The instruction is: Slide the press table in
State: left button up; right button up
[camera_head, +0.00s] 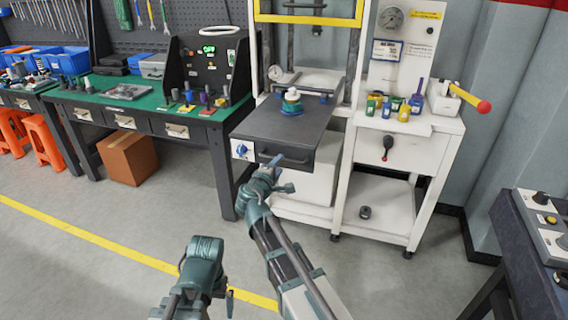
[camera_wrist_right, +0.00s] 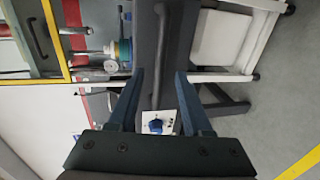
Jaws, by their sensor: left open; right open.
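The press table (camera_head: 285,126) is a dark grey slab that sticks out of the front of the press. A green-and-blue part with a white top (camera_head: 291,102) stands on it, and this also shows in the right wrist view (camera_wrist_right: 122,50). A black bar handle (camera_head: 285,160) runs along the table's front face. My right gripper (camera_head: 281,176) is at this handle. In the right wrist view the handle (camera_wrist_right: 159,55) lies between the open fingers (camera_wrist_right: 160,75); I cannot tell whether they touch it. My left gripper (camera_head: 207,268) is low, away from the table; its fingers are hard to make out.
A white panel with a blue knob (camera_head: 242,150) is beside the handle. The press frame (camera_head: 305,19) rises behind the table. A white side cabinet (camera_head: 396,152) with coloured bottles stands right, a green workbench (camera_head: 150,107) left. A dark control desk (camera_head: 525,240) is at the right edge.

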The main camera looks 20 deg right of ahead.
aim_at(284, 160)
jog(key=x, duration=0.5)
jog(key=shift+w+d+b, duration=0.2)
jog(key=shift+w+b, duration=0.05)
jog(key=shift+b, duration=0.15)
grip_shut()
jog(key=shift+f, duration=0.1)
dwell(1.0)
